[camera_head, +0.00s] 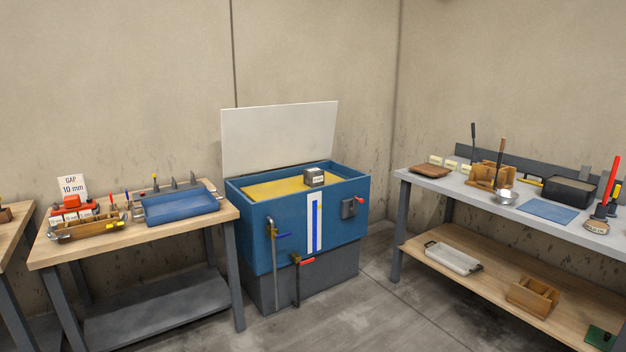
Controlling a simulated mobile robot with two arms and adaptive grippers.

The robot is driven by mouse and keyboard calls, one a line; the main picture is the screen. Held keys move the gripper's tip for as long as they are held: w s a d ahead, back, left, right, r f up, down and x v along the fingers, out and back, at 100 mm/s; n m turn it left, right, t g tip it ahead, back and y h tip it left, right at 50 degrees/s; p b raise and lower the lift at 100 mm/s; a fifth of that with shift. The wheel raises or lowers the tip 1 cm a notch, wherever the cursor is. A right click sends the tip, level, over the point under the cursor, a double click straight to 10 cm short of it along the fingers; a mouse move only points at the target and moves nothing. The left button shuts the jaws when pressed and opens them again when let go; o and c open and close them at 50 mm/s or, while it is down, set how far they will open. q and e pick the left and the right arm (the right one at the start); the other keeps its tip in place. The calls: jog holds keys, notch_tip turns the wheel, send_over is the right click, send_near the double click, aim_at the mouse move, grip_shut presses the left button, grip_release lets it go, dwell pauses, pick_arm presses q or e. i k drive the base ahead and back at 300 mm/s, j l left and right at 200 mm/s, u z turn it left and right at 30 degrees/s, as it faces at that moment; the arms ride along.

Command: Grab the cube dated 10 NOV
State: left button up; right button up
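A small grey cube (314,178) with a white label on its front stands at the right end of the yellow surface (275,188) in an open blue tank (262,222). The writing on the label is too small to read, so I cannot tell whether it says 10 NOV. No other grey cube is clearly visible. Neither of my grippers is in view.
The tank's white lid (280,135) stands raised behind it. Left is a wooden bench (60,254) with a blue tray (180,206) and a "GAP 10 mm" sign (72,186). Right is a grey bench (440,184) with several tools. The concrete floor (350,315) in front is clear.

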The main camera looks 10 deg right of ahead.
aim_at(314, 177)
jog(key=i+z, duration=0.2)
jog(key=i, duration=1.15)
